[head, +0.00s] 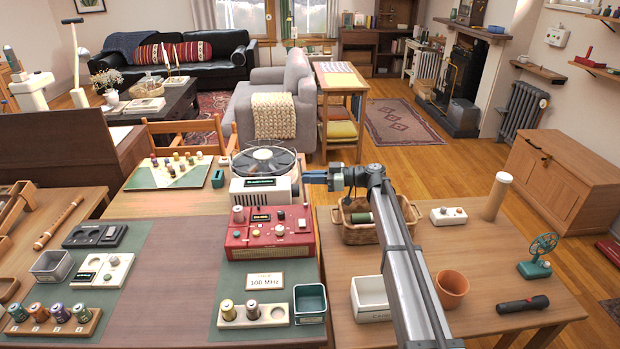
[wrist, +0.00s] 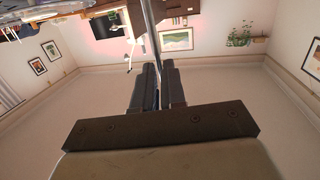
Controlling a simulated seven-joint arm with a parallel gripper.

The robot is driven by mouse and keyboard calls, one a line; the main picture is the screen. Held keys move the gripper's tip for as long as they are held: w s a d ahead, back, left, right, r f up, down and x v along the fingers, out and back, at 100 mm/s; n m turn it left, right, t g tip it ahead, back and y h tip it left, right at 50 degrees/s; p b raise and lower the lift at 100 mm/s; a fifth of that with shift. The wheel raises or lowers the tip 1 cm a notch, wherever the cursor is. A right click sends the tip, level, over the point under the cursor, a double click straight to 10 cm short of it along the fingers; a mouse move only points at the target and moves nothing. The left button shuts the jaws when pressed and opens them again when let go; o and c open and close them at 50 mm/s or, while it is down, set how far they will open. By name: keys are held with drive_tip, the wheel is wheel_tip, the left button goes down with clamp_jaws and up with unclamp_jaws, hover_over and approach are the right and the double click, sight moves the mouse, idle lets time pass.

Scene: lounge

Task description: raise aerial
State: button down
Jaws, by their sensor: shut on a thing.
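My gripper (head: 312,177) reaches in from the right, level, at the right side of a white unit with a round fan-like top (head: 265,187). In the wrist view, its two dark fingers (wrist: 158,72) are closed on a thin metal rod, the aerial (wrist: 151,35), which extends from between them to the top edge. In the head view I cannot make out the aerial clearly near the fingertips. The red radio set (head: 268,240), with knobs and a small dark display, sits on the table just in front of the white unit.
A card reading 100 MHz (head: 265,281) lies before the red set, with a grey-green bin (head: 310,304) nearby. On the right table stand a wicker basket (head: 353,233) below my arm, a terracotta pot (head: 452,289) and a small green fan (head: 538,256). The brown tabletop left of the set is clear.

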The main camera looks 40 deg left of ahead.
drive_tip(key=c, duration=1.2)
unclamp_jaws()
drive_tip(key=v, duration=1.3)
drive_tip(key=shift+w+d, duration=0.2)
drive_tip(key=shift+d, duration=0.1)
